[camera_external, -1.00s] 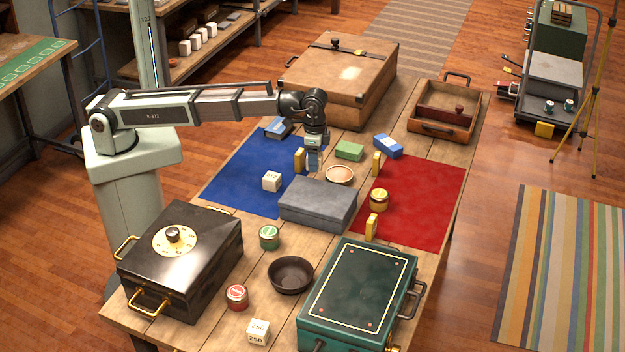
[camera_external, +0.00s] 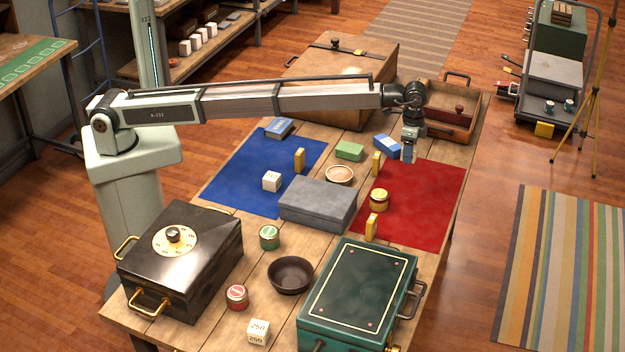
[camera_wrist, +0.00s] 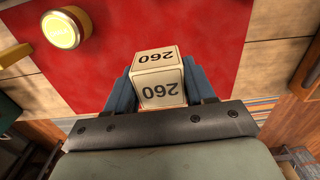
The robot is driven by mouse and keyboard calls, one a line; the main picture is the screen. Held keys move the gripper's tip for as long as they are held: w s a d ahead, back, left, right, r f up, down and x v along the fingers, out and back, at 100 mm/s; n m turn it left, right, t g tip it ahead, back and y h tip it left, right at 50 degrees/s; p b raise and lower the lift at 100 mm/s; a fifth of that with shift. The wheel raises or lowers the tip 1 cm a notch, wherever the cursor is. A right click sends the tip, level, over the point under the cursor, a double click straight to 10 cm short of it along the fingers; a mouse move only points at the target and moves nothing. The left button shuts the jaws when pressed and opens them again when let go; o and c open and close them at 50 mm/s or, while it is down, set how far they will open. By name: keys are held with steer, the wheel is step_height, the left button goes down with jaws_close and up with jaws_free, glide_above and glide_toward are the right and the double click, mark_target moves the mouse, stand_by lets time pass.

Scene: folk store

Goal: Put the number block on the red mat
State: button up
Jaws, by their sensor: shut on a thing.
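My gripper (camera_external: 408,155) is shut on a white number block (camera_wrist: 158,82) marked 260. The block sits between the blue fingers in the wrist view; in the external view it is small and mostly hidden. My gripper hangs above the far part of the red mat (camera_external: 428,205), which also fills much of the wrist view (camera_wrist: 215,35). A second white block (camera_external: 271,181) lies on the blue mat (camera_external: 245,170), and a third, marked 250 (camera_external: 258,332), stands at the table's front.
A yellow tin (camera_external: 379,200) and yellow pieces (camera_external: 372,227) (camera_external: 377,163) stand at the red mat's left side. A blue box (camera_external: 387,146) lies at its far left. A wooden tray (camera_external: 470,125) stands behind. The mat's middle and right are clear.

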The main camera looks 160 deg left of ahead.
mark_target(406, 184)
steer(key=shift+f, duration=5)
steer(key=shift+f, duration=0.1)
steer(key=o, duration=1)
step_height(406, 184, up, 12)
steer(key=shift+r, duration=0.15)
